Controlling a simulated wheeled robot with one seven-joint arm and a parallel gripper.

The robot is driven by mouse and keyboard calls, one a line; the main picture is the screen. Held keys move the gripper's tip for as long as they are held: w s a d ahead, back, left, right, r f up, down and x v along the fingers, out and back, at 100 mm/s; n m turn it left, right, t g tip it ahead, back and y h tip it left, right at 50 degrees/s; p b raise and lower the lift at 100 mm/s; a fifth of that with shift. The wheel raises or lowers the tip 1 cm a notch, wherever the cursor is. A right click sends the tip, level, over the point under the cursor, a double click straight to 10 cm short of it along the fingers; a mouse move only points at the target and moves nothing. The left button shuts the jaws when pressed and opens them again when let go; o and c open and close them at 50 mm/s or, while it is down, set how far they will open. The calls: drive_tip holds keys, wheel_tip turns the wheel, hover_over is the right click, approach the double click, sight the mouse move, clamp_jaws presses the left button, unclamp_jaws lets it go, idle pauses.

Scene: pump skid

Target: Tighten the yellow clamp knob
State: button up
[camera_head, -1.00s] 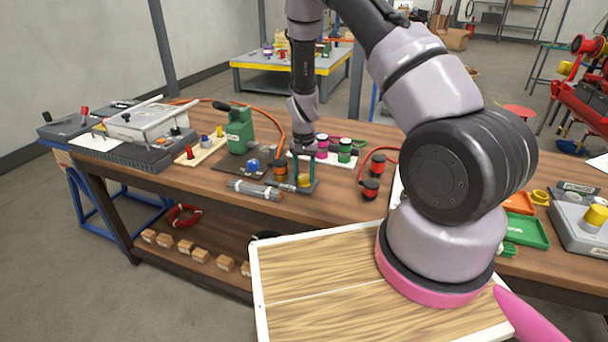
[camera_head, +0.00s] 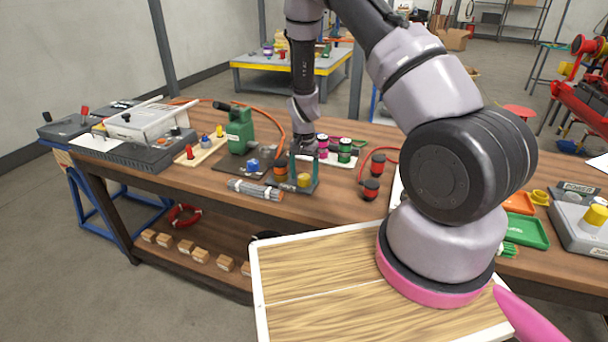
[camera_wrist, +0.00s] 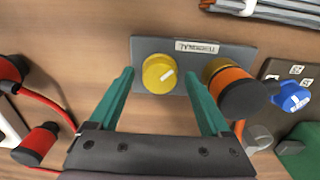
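The yellow clamp knob (camera_wrist: 159,74) is round, with a white mark on its face. It sits on a grey plate (camera_wrist: 226,51) with a white label, and it also shows in the head view (camera_head: 304,180). My gripper (camera_wrist: 160,80) is open, its two teal fingers on either side of the knob with a visible gap on each side. The fingers point down over the plate in the head view (camera_head: 304,167). Nothing is held. How far the fingertips are above the plate is hard to tell.
An orange and black cylinder (camera_wrist: 236,89) stands close beside the right finger in the wrist view. A blue knob (camera_wrist: 289,96) lies farther right. Red and black connectors with a red cable (camera_wrist: 38,143) are at left. A bundle of grey rods (camera_head: 255,189) lies near the bench's front.

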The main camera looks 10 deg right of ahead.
wheel_tip(320, 180, up, 11)
idle(0.6)
wheel_tip(320, 180, up, 12)
drive_tip(key=t+y, duration=0.1)
hover_over(304, 176)
drive_tip(key=s, duration=0.2)
drive_tip(key=s+d+r+n+t+y, duration=0.15)
drive_tip(key=s+r, duration=0.35)
drive_tip(key=r, duration=0.7)
drive_tip(key=s+d+r+t, duration=0.2)
drive_tip(key=s+r, duration=0.4)
drive_tip(key=s, duration=0.3)
drive_tip(key=s+d+r+n+t, duration=0.1)
drive_tip(key=s+d+r+t, duration=0.1)
drive_tip(key=s+r, duration=0.4)
drive_tip(key=s, duration=0.3)
drive_tip(key=shift+s+r+t, duration=0.25)
drive_tip(key=shift+t, duration=0.1)
drive_tip(key=shift+h, duration=0.25)
